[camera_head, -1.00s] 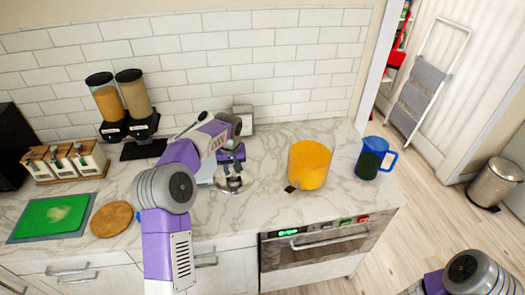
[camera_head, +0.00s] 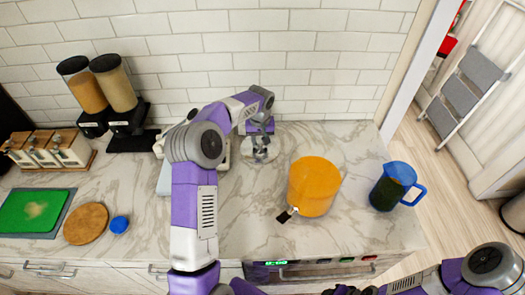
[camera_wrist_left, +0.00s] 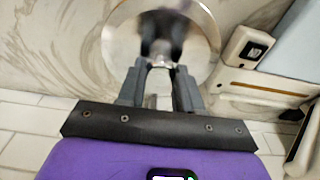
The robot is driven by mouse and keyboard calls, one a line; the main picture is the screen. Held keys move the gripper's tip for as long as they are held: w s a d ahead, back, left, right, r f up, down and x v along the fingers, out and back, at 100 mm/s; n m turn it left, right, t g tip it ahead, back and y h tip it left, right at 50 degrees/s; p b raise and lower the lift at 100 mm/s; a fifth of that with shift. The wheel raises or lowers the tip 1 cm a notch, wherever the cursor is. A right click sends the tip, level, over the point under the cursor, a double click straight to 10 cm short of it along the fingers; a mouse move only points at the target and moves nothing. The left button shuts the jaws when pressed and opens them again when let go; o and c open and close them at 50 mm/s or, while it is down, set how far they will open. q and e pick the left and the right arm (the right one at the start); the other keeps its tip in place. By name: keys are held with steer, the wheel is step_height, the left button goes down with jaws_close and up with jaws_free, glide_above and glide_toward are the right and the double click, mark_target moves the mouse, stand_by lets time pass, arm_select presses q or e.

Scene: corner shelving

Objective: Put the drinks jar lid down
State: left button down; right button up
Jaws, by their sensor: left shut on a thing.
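The drinks jar lid (camera_head: 247,153) is a shiny round metal disc with a knob. It is over the worktop near the tiled wall, left of and behind the drinks jar (camera_head: 315,185). I cannot tell whether it touches the worktop. My left gripper (camera_head: 261,141) is shut on the lid's knob from above. The lid fills the top middle of the left wrist view (camera_wrist_left: 118,40), with the gripper (camera_wrist_left: 160,66) at its centre. The jar holds orange drink and has a small tap at its front. My right gripper (camera_head: 345,290) is cut off at the bottom edge.
A blue jug (camera_head: 392,186) stands right of the jar. A pale appliance (camera_head: 166,180), partly behind my left arm, is left of the lid. Two dispensers (camera_head: 117,85), a round board (camera_head: 86,223), a blue cap (camera_head: 119,224) and a green board (camera_head: 35,212) are further left.

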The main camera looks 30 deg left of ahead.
mark_target(260, 148)
arm_select(q)
steer(key=shift+w+f, duration=0.1)
steer(key=shift+f, duration=2.95)
steer(key=shift+f, duration=0.1)
steer(key=c, duration=0.8)
jaws_free()
steer(key=shift+o, duration=0.2)
steer(key=r, duration=0.4)
steer(key=s+r, duration=0.1)
steer(key=r, duration=0.7)
steer(key=shift+s+d+r, duration=0.1)
steer(key=shift+s+d, duration=0.05)
steer(key=shift+d, duration=0.25)
